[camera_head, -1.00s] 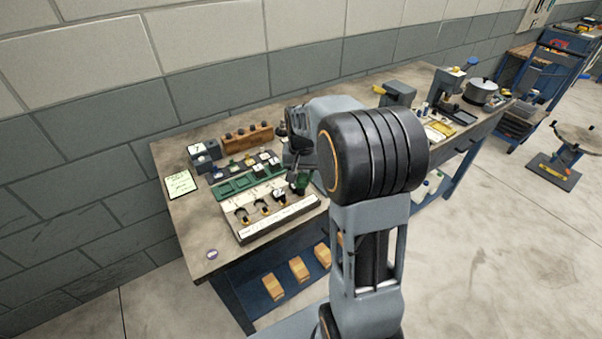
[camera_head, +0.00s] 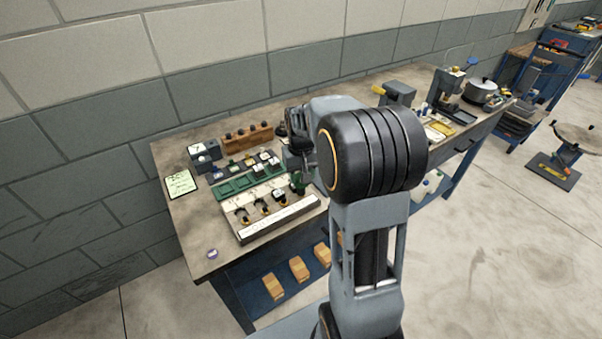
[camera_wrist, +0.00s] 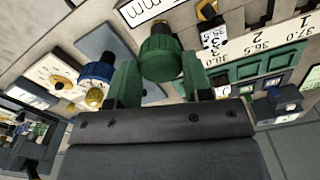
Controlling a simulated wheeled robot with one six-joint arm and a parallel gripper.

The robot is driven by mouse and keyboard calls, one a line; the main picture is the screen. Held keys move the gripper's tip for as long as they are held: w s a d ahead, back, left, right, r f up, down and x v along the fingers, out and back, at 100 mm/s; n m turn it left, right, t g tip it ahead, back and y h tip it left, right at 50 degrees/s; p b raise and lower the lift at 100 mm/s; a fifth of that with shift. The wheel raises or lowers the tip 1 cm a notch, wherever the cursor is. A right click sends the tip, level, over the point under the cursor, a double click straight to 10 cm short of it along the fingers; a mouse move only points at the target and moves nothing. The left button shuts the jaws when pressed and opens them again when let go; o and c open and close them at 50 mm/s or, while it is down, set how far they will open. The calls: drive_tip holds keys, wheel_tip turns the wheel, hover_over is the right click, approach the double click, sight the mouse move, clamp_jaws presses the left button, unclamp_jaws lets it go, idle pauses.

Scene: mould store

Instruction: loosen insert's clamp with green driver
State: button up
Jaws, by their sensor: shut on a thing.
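My gripper (camera_wrist: 160,80) has its two fingers on either side of the green driver (camera_wrist: 160,58), a ribbed green knob, and is shut on it. In the head view the green driver (camera_head: 298,183) shows below my gripper (camera_head: 299,168), at the right end of the insert board (camera_head: 246,238). My arm hides part of this area. The board carries several dark clamps with yellow parts, one of them a clamp (camera_head: 265,208) near its middle. Which insert the task means cannot be told. The driver's lower end is hidden.
A green tray (camera_head: 227,187) lies behind the board. A wooden block (camera_head: 247,138) with dark knobs stands near the wall. A blue knob (camera_wrist: 97,72) shows beside my gripper in the wrist view. A yellow-green note (camera_head: 181,184) and bare bench lie at the left.

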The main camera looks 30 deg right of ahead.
drive_tip(key=n, duration=0.4)
drive_tip(key=shift+f, duration=0.15)
idle(0.4)
drive_tip(key=n, duration=0.4)
drive_tip(key=shift+d+p, duration=0.1)
drive_tip(key=shift+p, duration=0.2)
drive_tip(key=shift+r+p, duration=1.95)
drive_tip(key=shift+r, duration=0.65)
